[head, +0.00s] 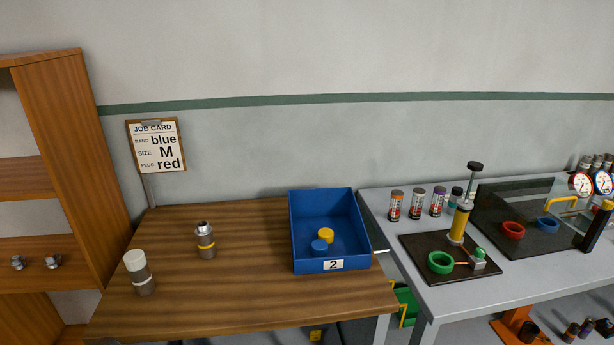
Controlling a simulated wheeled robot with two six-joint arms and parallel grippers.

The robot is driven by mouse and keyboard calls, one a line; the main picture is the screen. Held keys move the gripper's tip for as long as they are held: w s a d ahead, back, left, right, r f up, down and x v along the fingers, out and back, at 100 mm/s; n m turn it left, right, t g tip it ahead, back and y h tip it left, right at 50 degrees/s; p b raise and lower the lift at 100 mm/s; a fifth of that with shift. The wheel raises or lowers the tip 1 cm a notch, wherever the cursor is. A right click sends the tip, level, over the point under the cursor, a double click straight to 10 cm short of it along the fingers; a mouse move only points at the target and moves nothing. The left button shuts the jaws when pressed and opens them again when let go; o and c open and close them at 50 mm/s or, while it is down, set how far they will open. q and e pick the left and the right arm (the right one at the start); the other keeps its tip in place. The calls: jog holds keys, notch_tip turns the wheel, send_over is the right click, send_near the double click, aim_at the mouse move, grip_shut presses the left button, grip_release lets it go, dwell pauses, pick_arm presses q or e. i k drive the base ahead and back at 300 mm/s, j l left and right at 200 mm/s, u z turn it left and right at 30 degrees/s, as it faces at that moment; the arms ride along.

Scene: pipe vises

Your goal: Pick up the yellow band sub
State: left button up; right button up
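The yellow band sub (205,240) stands upright on the wooden table (240,305). Neither of my grippers shows in the head view.
A blue bin (333,266) marked 2 holds a yellow and a blue cap at the table's right. A job card (157,148) reads band blue, size M, plug red. A grey bench (450,297) with a pump and rings stands right. The table's front middle is clear.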

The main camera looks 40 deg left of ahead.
aim_at(205, 235)
jog(key=u, duration=1.95)
